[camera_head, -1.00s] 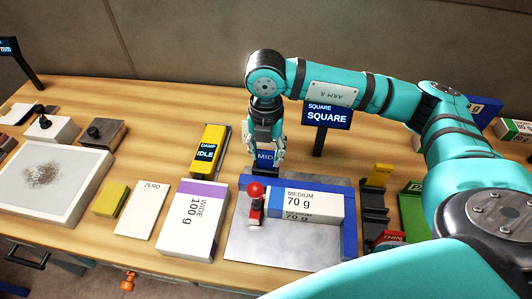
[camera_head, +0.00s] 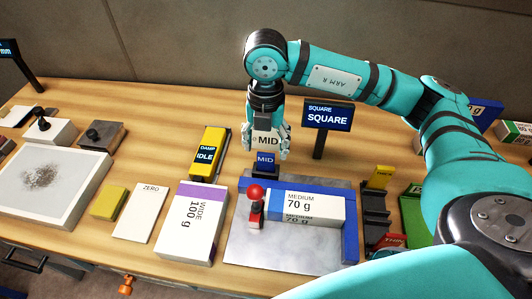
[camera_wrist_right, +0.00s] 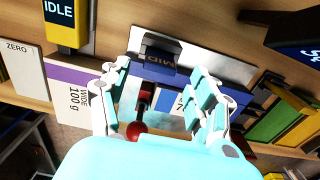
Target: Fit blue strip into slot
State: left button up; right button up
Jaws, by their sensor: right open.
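The blue strip, marked MID (camera_head: 265,159), stands upright in a low dark holder (camera_head: 265,174) behind the blue-edged square. The strip also shows in the right wrist view (camera_wrist_right: 158,62). Its lower edge is hidden by the holder, so I cannot tell how deep it sits. My right gripper (camera_head: 270,153) is open, just above and around the strip's top, with its fingers apart. In the wrist view the fingers (camera_wrist_right: 160,70) are on both sides of the strip with gaps. My left gripper is not in view.
A MEDIUM 70 g ream (camera_head: 305,205) lies on the metal plate (camera_head: 270,248), beside a red-knobbed clamp (camera_head: 255,208). A SQUARE screen (camera_head: 327,116) stands right of the gripper.

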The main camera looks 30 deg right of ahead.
notch_tip(320, 180, up, 8)
jog(key=b, duration=0.1)
jog(key=shift+r, duration=0.25)
jog(key=shift+f, duration=0.1)
dwell(0.3)
